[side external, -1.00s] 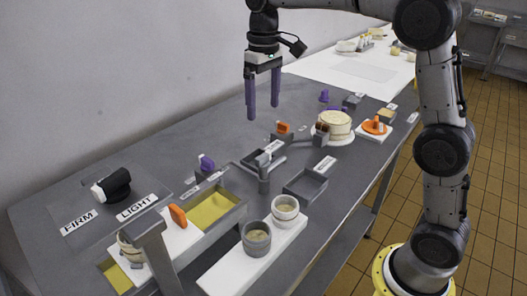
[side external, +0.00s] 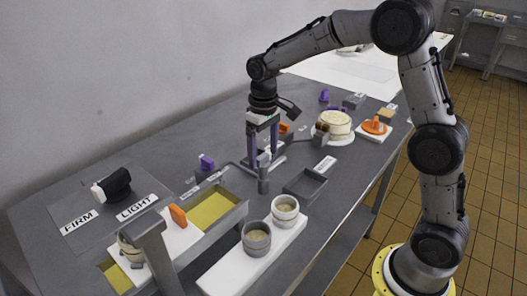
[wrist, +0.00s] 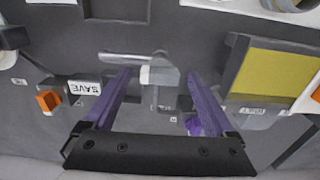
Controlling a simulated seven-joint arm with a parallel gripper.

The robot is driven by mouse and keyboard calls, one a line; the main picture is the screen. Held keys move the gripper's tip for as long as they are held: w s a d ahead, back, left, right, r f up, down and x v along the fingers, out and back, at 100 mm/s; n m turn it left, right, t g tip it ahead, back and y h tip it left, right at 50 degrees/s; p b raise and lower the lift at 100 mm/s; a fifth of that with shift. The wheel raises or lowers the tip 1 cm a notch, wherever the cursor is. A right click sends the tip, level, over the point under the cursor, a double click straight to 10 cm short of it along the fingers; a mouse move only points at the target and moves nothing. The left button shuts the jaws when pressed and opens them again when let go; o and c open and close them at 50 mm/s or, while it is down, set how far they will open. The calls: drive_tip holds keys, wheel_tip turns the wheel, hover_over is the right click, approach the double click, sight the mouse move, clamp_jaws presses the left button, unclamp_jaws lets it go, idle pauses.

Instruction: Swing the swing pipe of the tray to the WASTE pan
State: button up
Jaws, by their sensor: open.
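The swing pipe (side external: 263,182) is a grey upright post with a side arm, standing beside the yellow-floored tray (side external: 240,215). In the wrist view the pipe (wrist: 160,74) has its arm pointing left, between two dark pans. My gripper (side external: 262,158) is open and low over the pipe. In the wrist view its purple fingers (wrist: 158,76) stand on either side of the post top; I cannot tell whether they touch it. One pan bears a SAVE label (wrist: 84,88). The other pan (side external: 305,186) has a label (side external: 325,165) beside it, too small to read.
Two round cups (side external: 256,238) stand on a white board in front. A cake (side external: 334,123) and an orange-topped item (side external: 375,126) sit to the right. A purple piece (side external: 206,162) is behind the tray. FIRM and LIGHT labels lie at left.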

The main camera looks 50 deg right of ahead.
drive_tip(key=shift+f, duration=0.15)
clamp_jaws()
idle(0.4)
